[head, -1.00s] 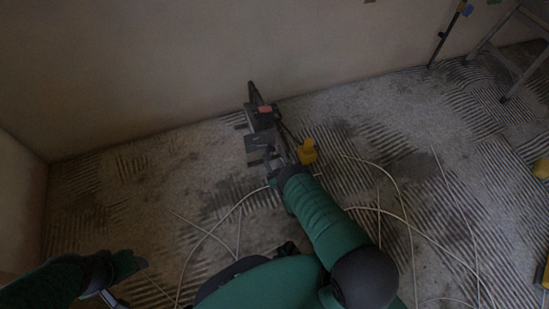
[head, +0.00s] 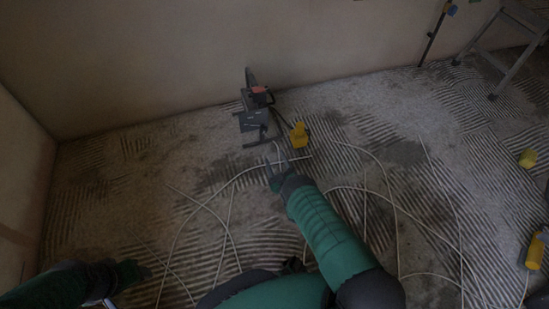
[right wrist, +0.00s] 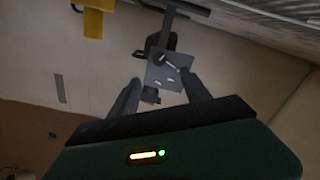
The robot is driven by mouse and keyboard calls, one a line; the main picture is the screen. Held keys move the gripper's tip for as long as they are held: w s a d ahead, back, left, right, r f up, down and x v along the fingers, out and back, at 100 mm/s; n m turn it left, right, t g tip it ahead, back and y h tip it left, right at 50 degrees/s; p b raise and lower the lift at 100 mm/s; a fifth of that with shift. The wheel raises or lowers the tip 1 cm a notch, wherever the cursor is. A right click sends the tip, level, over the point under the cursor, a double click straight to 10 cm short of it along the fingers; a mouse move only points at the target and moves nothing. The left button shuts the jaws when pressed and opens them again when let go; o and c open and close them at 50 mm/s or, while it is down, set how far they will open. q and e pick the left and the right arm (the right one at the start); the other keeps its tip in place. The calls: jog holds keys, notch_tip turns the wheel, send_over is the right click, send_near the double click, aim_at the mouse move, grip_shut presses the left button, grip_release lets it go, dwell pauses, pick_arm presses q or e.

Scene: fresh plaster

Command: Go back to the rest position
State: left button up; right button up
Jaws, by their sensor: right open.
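My right gripper (head: 275,160) reaches out low over the floor, in the middle of the head view. It is open and empty. In the right wrist view its two fingers (right wrist: 160,77) stand apart with nothing between them; a grey tool shows beyond. That dark grey power tool (head: 252,119), with a flat plate and a red-orange patch, sits on the floor near the wall, just past my right gripper and apart from it. My left gripper (head: 103,300) is at the lower left edge of the head view, dark and partly cut off, so its jaws cannot be read.
A yellow object (head: 299,135) stands beside the tool. Pale cables (head: 385,180) loop over the ridged floor (head: 130,200). A stepladder (head: 508,55) leans at the upper right. Yellow items (head: 537,250) lie at the right edge. Walls close off the back and left.

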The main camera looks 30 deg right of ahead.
jog(key=shift+r, duration=0.1)
jog(key=w+a+r+m+g+p, duration=0.15)
jog(key=w+r+g+p, duration=0.35)
jog(key=r, duration=0.9)
jog(key=s+a+r+m+g+y+p, duration=0.1)
jog(key=s+a+r+g+p, duration=0.15)
jog(key=r, duration=0.45)
jog(key=s+a+r+m+g+y+p, duration=0.1)
jog(key=s+a+r, duration=0.3)
jog(key=r, duration=0.3)
jog(key=s+a+r+g+y+p, duration=0.1)
jog(key=s+a+r+g+p, duration=0.2)
jog(key=s, duration=0.6)
jog(key=s+a+r+g+p, duration=0.1)
jog(key=s+a+r, duration=0.1)
jog(key=s+r, duration=0.55)
jog(key=s+a+r+g+y+p, duration=0.1)
jog(key=s+a+r+g+p, duration=0.15)
jog(key=s, duration=0.75)
jog(key=w+p+v, duration=0.2)
jog(key=p+v, duration=1)
jog(key=w+r+p+v, duration=0.1)
jog(key=w+p+v, duration=0.2)
jog(key=p+v, duration=0.9)
jog(key=w+r+p+v, duration=0.1)
jog(key=w+p+v, duration=0.2)
jog(key=p+v, duration=0.9)
jog(key=shift+a+p, duration=0.3)
jog(key=shift+a, duration=0.2)
